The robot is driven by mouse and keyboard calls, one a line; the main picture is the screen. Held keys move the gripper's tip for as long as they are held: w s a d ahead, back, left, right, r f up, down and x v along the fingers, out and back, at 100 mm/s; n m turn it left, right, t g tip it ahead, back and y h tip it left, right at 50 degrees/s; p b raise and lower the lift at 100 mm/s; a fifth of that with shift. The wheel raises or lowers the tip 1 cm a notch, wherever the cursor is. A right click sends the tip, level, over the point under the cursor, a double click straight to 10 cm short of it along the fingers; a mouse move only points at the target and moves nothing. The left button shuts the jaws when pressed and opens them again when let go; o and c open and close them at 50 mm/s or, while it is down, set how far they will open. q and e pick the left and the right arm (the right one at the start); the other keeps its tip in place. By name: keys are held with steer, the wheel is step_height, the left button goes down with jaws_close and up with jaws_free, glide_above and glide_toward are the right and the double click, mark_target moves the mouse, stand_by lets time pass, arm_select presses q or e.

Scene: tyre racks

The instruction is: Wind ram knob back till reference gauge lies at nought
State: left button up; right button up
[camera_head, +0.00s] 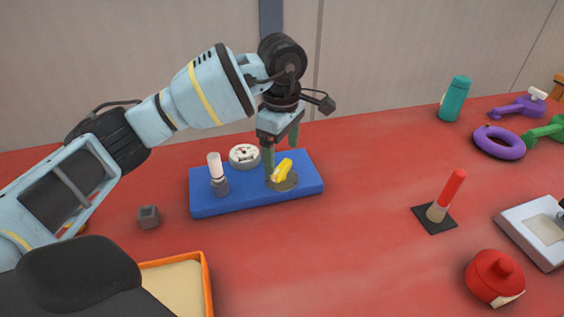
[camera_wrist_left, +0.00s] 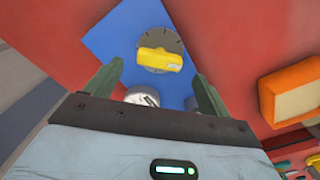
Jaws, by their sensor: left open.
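A blue board (camera_head: 235,203) lies on the red table. On its right part sits a yellow knob (camera_head: 283,168) on a grey dial disc; in the left wrist view the knob (camera_wrist_left: 160,60) lies crosswise on the disc. A round white gauge (camera_head: 244,156) stands at the back of the board, its needle too small to read; in the left wrist view the gauge (camera_wrist_left: 141,98) is partly hidden by my gripper. My left gripper (camera_head: 281,158) points down over the knob, its green fingers open and apart. My right gripper is out of view.
A white-topped grey cylinder (camera_head: 215,168) stands on the board's left end. A grey cube (camera_head: 148,217) and an orange-rimmed tray (camera_head: 207,285) are nearby. Table between board and stick is clear.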

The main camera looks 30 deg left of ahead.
mark_target(282, 166)
arm_select(q)
steer(key=shift+f, duration=2.05)
steer(key=c, duration=1)
